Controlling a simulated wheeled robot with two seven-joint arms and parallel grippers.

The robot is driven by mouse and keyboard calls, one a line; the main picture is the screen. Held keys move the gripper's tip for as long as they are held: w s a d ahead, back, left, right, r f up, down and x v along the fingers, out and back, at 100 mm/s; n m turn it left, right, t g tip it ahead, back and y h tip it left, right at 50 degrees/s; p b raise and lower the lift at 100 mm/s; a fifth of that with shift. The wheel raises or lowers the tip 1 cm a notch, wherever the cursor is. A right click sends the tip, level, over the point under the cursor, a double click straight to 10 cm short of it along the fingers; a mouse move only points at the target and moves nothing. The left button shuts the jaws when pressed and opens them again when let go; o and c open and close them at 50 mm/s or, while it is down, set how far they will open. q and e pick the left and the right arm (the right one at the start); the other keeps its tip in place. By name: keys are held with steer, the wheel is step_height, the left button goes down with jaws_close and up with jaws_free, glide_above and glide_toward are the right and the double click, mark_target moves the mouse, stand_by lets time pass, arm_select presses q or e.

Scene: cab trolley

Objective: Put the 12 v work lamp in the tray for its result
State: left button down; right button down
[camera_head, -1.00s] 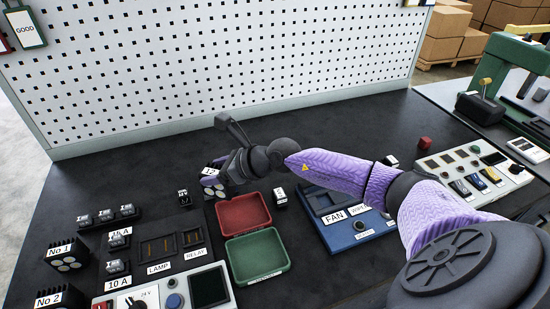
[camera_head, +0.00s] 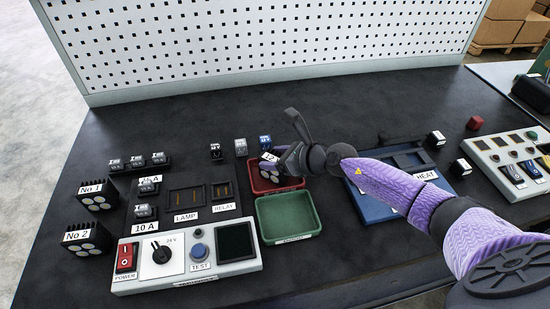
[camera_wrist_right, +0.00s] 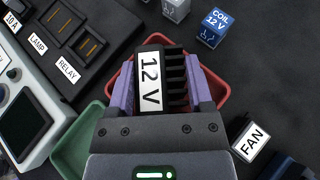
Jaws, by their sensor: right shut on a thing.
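The 12 V work lamp (camera_head: 268,176), black and finned with pale round lenses and a "12 V" label, is between the fingers of my right gripper (camera_head: 279,163). In the right wrist view, the purple fingers of this gripper (camera_wrist_right: 167,80) are shut on both sides of the lamp (camera_wrist_right: 152,82). The lamp is at the red tray (camera_head: 298,185), over its left part; I cannot tell whether it touches the floor. The red tray's rim (camera_wrist_right: 219,92) shows around the lamp in the wrist view. The green tray (camera_head: 314,216) lies just in front. My left gripper is out of view.
A test panel (camera_head: 186,261) with switch, dial and screen stands front left. Lamps No 1 (camera_head: 97,195) and No 2 (camera_head: 88,239) stand at the left. Small relay blocks, including a blue one (camera_head: 265,142), stand behind the red tray. A blue fixture (camera_head: 375,205) lies right, partly under my arm.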

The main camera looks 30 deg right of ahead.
steer(key=shift+c, duration=2)
jaws_free()
steer(key=shift+f, duration=0.15)
steer(key=o, duration=0.4)
steer(key=shift+r, duration=0.3)
steer(key=p+v, duration=0.1)
steer(key=v, duration=1.1)
steer(key=shift+f+p, duration=0.15)
steer(key=shift+p, duration=0.25)
